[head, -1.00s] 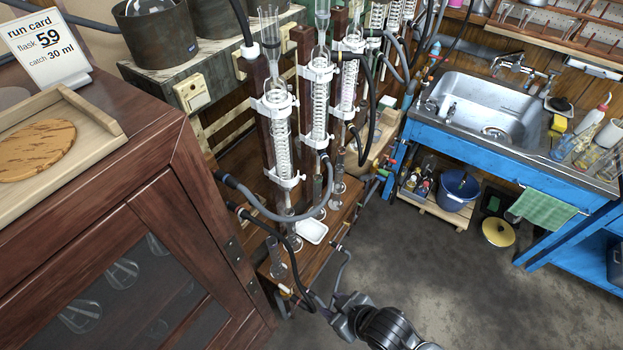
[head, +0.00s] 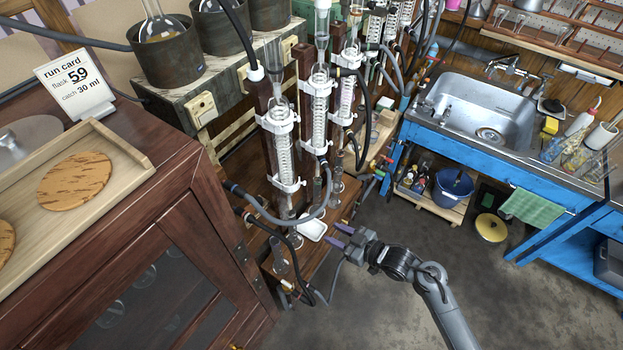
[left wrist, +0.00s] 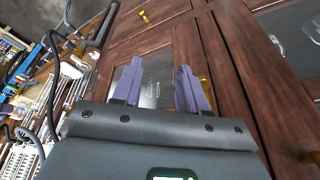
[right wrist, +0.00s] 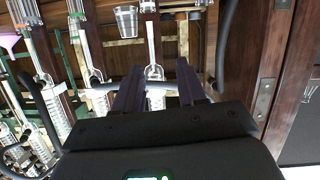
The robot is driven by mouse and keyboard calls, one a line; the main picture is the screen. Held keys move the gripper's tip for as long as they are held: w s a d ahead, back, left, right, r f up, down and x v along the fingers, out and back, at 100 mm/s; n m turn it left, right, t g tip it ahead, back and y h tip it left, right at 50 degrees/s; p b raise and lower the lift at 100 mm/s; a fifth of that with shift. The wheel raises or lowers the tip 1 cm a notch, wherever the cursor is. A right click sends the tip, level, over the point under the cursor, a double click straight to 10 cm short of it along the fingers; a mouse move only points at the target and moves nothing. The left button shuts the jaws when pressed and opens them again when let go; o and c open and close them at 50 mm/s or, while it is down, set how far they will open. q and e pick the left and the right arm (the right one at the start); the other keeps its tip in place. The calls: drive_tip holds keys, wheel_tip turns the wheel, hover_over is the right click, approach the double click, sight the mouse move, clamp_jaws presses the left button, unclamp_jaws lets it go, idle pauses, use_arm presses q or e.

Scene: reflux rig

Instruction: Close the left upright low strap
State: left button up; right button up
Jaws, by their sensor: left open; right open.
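The left upright (head: 264,100) is a dark wooden post with a glass coil condenser held on it. Its low strap (head: 288,186) is a white clamp near the condenser's lower end; whether it is open or shut is too small to tell. A higher white strap (head: 279,121) sits above it. My right gripper (head: 339,236) is open and empty, below and right of the low strap and apart from it. In the right wrist view a white clamp (right wrist: 154,72) shows beyond the open fingers. My left gripper (left wrist: 159,68) is open and empty, facing the wooden cabinet.
The brown cabinet (head: 150,255) fills the left foreground. Grey hoses (head: 280,217) loop in front of the uprights. More condensers (head: 345,95) stand to the right. The floor before the blue sink bench (head: 480,150) is clear.

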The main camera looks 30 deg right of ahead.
drive_tip(key=w+d+r+t+y+p, duration=0.2)
drive_tip(key=w+d+r+t+p, duration=0.15)
drive_tip(key=r, duration=0.45)
use_arm(q)
drive_tip(key=shift+r+b, duration=0.95)
drive_tip(key=shift+r, duration=0.4)
use_arm(e)
drive_tip(key=x, duration=1.1)
drive_tip(key=shift+w+f+m+g, duration=0.2)
drive_tip(key=shift+f+m+g, duration=0.15)
drive_tip(key=shift+f+m, duration=0.05)
drive_tip(key=shift+d, duration=0.15)
drive_tip(key=shift+c, duration=0.4)
clamp_jaws()
use_arm(q)
drive_tip(key=shift+d, duration=0.1)
